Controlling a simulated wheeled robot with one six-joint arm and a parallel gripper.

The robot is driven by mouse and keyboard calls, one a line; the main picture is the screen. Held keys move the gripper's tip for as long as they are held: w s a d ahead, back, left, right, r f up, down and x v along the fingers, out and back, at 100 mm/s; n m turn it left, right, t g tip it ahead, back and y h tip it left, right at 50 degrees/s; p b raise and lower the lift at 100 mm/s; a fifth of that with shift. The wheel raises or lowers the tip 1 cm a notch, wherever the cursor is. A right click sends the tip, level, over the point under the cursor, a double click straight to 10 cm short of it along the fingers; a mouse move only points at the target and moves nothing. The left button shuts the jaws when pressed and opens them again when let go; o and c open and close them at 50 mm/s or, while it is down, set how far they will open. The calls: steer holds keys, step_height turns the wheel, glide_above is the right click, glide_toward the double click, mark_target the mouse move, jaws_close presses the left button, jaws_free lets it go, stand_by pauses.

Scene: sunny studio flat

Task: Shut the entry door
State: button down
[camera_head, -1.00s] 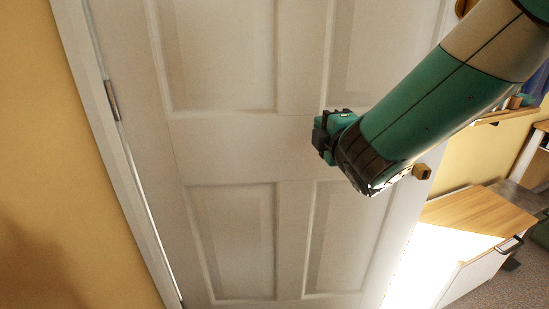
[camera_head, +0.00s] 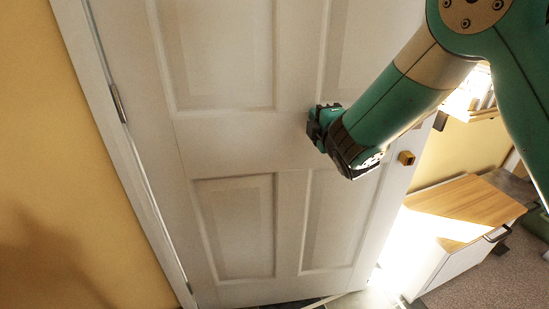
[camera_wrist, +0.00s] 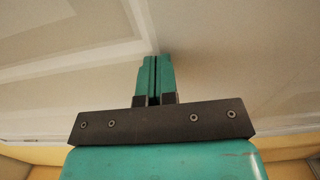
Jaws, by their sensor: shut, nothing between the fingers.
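The entry door (camera_head: 240,145) is a white panelled door that fills the middle of the head view. Its hinge side is at the left, with a hinge (camera_head: 118,103) on the white frame (camera_head: 92,88). A small brass-coloured handle (camera_head: 406,158) shows near its right edge. The door stands ajar, with bright light and floor past its right and lower edges. My gripper (camera_head: 316,126) is at the door's face, left of the handle. In the wrist view its two green fingers (camera_wrist: 154,80) are together, with the door surface (camera_wrist: 70,60) right ahead. Whether they touch it is unclear.
A low wooden-topped white cabinet (camera_head: 462,212) with a dark handle stands at the right, beyond the door edge. A yellow wall (camera_head: 50,170) is at the left. A shelf (camera_head: 475,112) hangs on the yellow wall at the right.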

mark_target(313, 106)
steer(key=shift+w+p, duration=0.3)
steer(key=shift+w, duration=0.25)
steer(key=p+x, duration=0.3)
steer(key=p, duration=0.1)
steer(key=shift+w+d+r, duration=0.1)
steer(key=shift+w+r, duration=0.05)
steer(key=shift+w, duration=0.6)
steer(key=shift+w+p, duration=0.1)
steer(key=shift+p, duration=0.25)
